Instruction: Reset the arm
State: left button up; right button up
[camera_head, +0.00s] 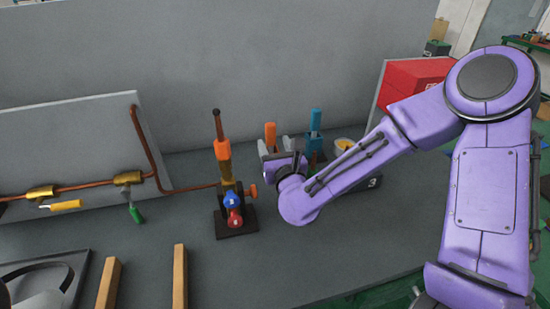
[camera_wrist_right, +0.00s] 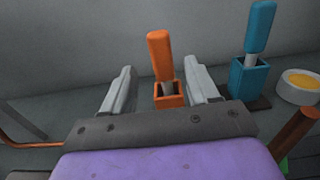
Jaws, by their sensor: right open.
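My right arm, purple, reaches in from the right in the head view, with its wrist low over the grey table (camera_head: 330,265). My right gripper (camera_wrist_right: 158,82) is open in the right wrist view, its two grey fingers apart and nothing held. An orange-handled tool in an orange holder (camera_wrist_right: 166,68) shows between and beyond the fingers; I cannot tell how far beyond. In the head view the gripper (camera_head: 270,152) is partly hidden by my own wrist. My left gripper is not in view.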

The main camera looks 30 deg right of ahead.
jog(key=v, duration=0.3)
jog(key=shift+s+a, duration=0.1)
jog(key=shift+s, duration=0.05)
jog(key=shift+r, duration=0.2)
